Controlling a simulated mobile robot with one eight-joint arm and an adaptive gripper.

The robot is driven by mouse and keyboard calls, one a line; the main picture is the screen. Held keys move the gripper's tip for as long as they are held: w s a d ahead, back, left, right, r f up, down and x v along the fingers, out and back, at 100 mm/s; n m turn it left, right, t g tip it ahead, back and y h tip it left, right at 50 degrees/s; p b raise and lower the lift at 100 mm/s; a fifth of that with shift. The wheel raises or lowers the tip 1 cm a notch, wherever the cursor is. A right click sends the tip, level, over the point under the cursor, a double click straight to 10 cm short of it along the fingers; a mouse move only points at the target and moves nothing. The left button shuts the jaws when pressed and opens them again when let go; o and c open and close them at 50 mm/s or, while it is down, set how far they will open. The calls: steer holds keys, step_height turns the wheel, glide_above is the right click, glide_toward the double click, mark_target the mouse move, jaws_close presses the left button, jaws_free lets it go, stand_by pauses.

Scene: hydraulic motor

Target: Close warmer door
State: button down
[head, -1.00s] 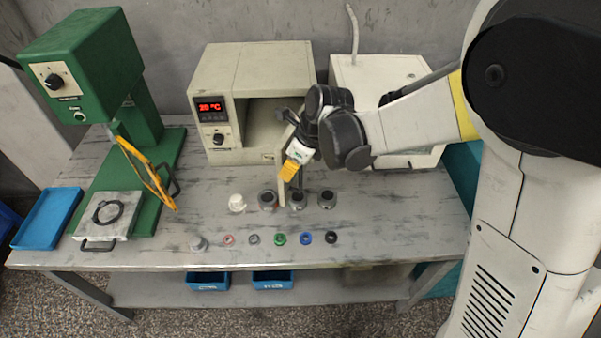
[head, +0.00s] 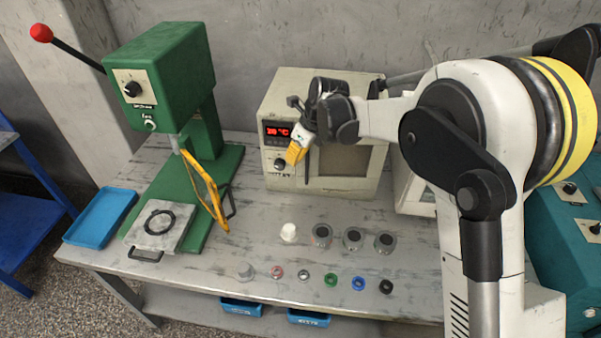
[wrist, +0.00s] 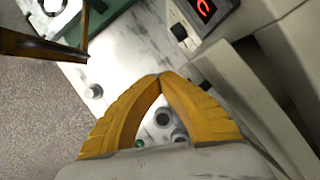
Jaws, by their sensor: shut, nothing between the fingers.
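The warmer (head: 290,95) is a cream box on the bench with a red display and a dial at its front left. Its door (head: 345,165), with a brownish window and a dark upright handle, lies across the front opening. In the wrist view the door edge (wrist: 235,85) is a pale panel beside a dark gap, so I cannot tell whether it is flush. My gripper (head: 293,158) is in front of the warmer's left front, near the dial and handle. Its yellow fingers (wrist: 160,76) meet at the tips with nothing between them. Contact with the door cannot be told.
A green press (head: 165,85) with a yellow frame stands on the left, beside a blue tray (head: 100,217). Several cups (head: 353,238) and small coloured rings (head: 331,280) stand on the bench (head: 210,272) in front of the warmer.

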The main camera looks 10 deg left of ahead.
steer(key=shift+w+a+r, duration=0.1)
steer(key=shift+w+a, duration=0.05)
steer(key=shift+w, duration=0.8)
steer(key=shift+w+a+r, duration=0.1)
steer(key=shift+w+a, duration=0.05)
steer(key=shift+w, duration=0.85)
steer(key=shift+w+a, duration=0.15)
steer(key=shift+w, duration=0.8)
